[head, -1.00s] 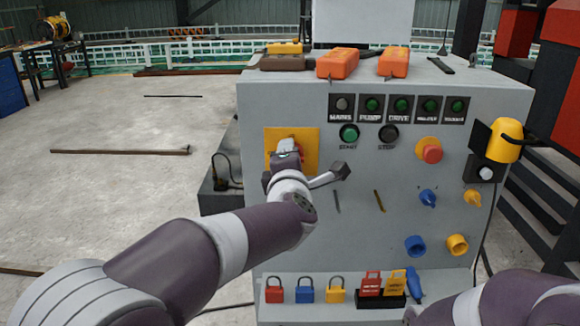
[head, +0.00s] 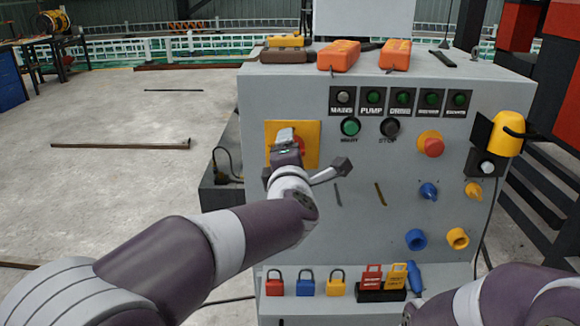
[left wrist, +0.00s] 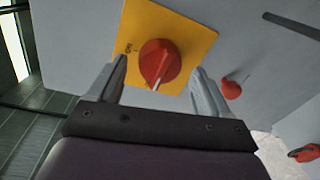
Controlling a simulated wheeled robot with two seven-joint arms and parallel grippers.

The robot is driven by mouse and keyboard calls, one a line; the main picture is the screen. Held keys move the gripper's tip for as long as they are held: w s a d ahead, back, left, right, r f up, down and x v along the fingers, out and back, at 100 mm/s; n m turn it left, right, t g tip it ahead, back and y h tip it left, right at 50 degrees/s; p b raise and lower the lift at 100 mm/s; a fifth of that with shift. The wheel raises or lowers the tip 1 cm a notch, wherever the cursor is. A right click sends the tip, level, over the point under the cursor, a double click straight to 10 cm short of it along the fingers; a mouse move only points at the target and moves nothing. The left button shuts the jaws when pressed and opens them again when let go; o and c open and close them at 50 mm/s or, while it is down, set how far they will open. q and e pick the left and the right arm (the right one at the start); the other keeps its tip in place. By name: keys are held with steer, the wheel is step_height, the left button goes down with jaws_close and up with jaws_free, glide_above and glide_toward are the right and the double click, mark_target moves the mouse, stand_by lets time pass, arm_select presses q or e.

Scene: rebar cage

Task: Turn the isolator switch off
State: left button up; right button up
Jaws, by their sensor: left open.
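The isolator switch is a red rotary knob (left wrist: 160,62) on a yellow plate (left wrist: 190,40), with an "ON" mark beside it in the left wrist view. A pale mark on the knob points toward the bottom of that view. In the head view the yellow plate (head: 312,133) is at the upper left of the grey panel, and the knob is mostly hidden behind my gripper. My left gripper (left wrist: 162,80) is open, its fingers apart on either side of the knob. I cannot tell whether they touch it. My right arm shows at the lower right, its gripper out of sight.
The grey panel (head: 350,225) carries lamps, START and STOP buttons, a red emergency button (head: 433,147) and blue and yellow sockets. Orange devices (head: 339,55) lie on top. The floor at left is mostly open.

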arm_select(q)
steer(key=s+r, duration=0.1)
steer(key=s, duration=1)
steer(key=shift+s, duration=0.3)
